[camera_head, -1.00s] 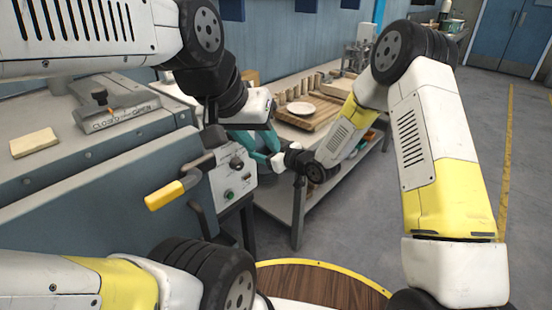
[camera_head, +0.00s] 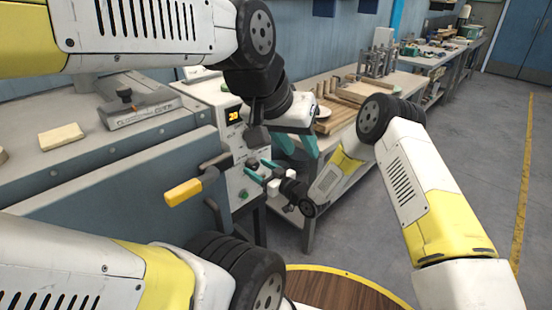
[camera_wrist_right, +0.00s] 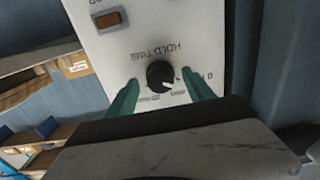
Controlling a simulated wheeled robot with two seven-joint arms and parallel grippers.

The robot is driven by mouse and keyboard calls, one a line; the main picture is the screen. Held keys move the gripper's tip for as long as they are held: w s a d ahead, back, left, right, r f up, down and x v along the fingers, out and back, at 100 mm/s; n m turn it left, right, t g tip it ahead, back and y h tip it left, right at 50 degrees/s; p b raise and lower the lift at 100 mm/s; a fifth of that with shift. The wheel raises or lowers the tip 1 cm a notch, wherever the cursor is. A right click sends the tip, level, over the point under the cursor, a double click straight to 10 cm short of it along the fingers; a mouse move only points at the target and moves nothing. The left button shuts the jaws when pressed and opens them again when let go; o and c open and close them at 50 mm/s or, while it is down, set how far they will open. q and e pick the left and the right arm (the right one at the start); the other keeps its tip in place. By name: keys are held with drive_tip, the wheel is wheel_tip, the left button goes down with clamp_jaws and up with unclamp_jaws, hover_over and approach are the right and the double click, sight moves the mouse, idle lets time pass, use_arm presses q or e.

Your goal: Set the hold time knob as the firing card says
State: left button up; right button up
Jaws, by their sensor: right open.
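The hold time knob (camera_wrist_right: 160,74) is black and round with a white pointer mark toward the lower right in the right wrist view. It sits on the pale control panel (camera_wrist_right: 135,45), under "HOLD TIME" lettering that appears upside down. My right gripper (camera_head: 259,171) is open, its teal fingers toward the panel. In the right wrist view its fingers are on either side of the knob, and I cannot tell whether they touch it. My left gripper (camera_head: 300,148) has its teal fingers spread, empty, to the right of the panel. I cannot make out a firing card.
The panel has a lit orange display (camera_head: 233,116), a green button (camera_head: 243,194) and a rocker switch (camera_wrist_right: 108,19). A yellow handle (camera_head: 190,188) sticks out left of the panel. A bench with wooden boards (camera_head: 335,118) stands behind my grippers. Open floor lies to the right.

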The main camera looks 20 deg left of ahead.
drive_tip(key=shift+a, duration=0.25)
drive_tip(key=shift+c, duration=0.4)
clamp_jaws()
drive_tip(key=shift+w, duration=0.1)
drive_tip(key=shift+m, duration=0.3)
drive_tip(key=m, duration=0.3)
drive_tip(key=shift+d, duration=0.1)
drive_tip(key=shift+m, duration=2.3)
